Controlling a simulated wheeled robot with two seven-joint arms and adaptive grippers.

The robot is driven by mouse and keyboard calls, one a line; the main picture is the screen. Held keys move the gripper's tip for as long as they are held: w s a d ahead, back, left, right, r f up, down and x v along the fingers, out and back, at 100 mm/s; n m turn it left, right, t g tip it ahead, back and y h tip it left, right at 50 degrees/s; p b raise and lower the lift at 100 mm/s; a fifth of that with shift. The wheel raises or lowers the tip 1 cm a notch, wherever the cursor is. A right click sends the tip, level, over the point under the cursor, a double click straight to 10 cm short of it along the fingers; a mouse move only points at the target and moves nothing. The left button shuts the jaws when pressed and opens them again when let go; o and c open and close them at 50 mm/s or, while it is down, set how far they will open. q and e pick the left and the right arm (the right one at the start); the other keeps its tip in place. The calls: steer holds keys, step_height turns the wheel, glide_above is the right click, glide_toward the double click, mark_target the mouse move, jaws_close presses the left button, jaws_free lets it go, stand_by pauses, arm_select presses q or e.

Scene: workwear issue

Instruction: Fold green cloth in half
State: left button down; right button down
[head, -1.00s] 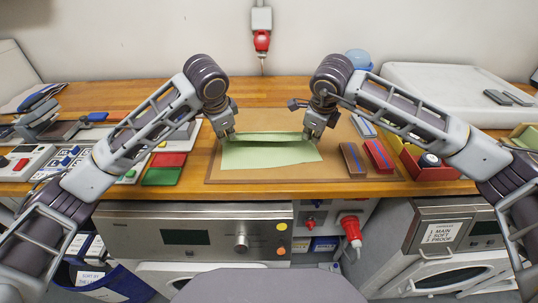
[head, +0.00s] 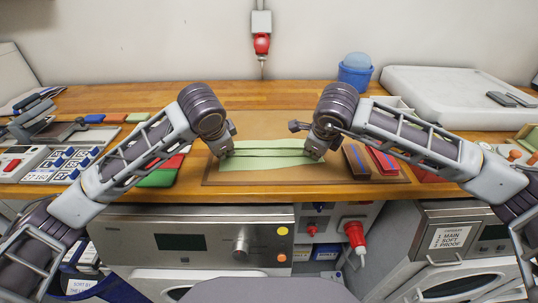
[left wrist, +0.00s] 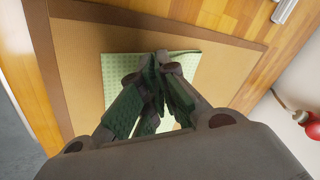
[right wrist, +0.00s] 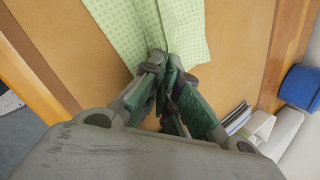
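The green cloth (head: 268,161) lies on the brown mat (head: 290,120) on the wooden worktop, with its far part lifted and turned toward the near side. My left gripper (head: 226,149) is shut on the cloth's left edge; the left wrist view shows its fingers together over the cloth (left wrist: 118,75). My right gripper (head: 316,150) is shut on the cloth's right edge; in the right wrist view its fingers meet at the cloth (right wrist: 185,30). The fingertips partly hide the gripped edge in both wrist views.
Blue-and-brown and red blocks (head: 381,160) lie at the mat's right side. Red and green flat pieces (head: 157,179) lie left of the mat. A blue tub (head: 355,74) and a white case (head: 450,95) stand at the back right. The mat behind the cloth is clear.

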arm_select(q)
steer(key=c, duration=1.4)
jaws_free()
arm_select(e)
steer(key=c, duration=1.4)
jaws_free()
arm_select(q)
steer(key=shift+o, duration=0.2)
arm_select(e)
steer(key=shift+o, duration=0.2)
